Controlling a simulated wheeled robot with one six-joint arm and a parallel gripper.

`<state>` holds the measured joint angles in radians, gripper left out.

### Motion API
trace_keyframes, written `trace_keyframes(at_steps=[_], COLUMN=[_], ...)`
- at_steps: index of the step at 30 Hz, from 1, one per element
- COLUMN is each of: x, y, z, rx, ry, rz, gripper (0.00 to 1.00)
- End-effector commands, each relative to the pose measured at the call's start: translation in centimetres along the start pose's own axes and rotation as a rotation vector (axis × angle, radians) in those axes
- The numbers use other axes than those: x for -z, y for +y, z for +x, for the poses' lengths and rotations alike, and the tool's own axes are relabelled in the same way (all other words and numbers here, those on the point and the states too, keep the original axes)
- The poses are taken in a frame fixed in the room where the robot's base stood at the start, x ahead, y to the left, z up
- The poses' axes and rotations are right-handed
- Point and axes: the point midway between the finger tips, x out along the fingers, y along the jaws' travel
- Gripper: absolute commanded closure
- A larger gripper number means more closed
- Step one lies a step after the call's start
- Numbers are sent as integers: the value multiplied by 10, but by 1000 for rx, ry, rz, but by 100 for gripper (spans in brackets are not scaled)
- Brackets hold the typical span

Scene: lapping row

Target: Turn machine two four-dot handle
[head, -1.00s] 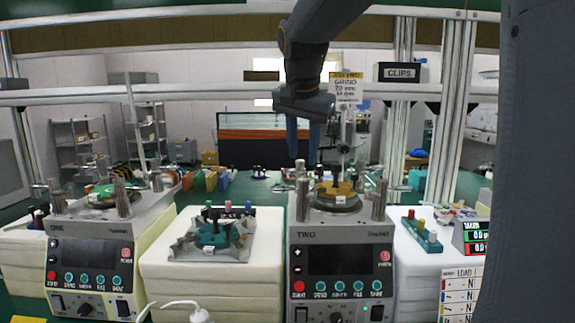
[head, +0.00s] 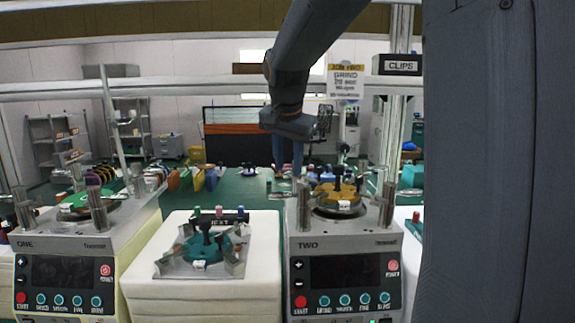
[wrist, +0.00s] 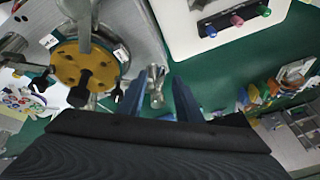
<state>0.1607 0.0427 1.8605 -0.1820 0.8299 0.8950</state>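Machine two (head: 344,245) stands right of centre in the head view, with a round plate and a gold disc (head: 328,194) on top. The disc carries several black handles (head: 337,178); it also shows upper left in the wrist view (wrist: 68,66), with black handles (wrist: 80,93) around its edge. Their dot marks are too small to read. My gripper (head: 287,153) points down behind the machine's top left corner in the head view. In the wrist view its blue fingers (wrist: 161,92) are apart, right of the disc. A metal post (wrist: 155,86) shows between them, apparently below; contact cannot be told.
Machine one (head: 75,255) stands at the left. Between the machines, a white block (head: 205,290) bears a teal fixture (head: 210,247) and coloured pegs. Metal posts (head: 387,204) rise at machine two's corners. Green table shows behind.

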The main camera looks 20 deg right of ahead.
Motion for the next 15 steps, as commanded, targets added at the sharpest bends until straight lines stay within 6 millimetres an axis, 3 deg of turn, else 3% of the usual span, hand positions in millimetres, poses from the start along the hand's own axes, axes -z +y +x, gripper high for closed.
trace_keyframes(at_steps=[12, 15], x=[-2, -2], y=[-2, -2], z=[10, 10], rx=[2, 2], ry=[-1, -1], rz=[-4, -3], gripper=[68, 85])
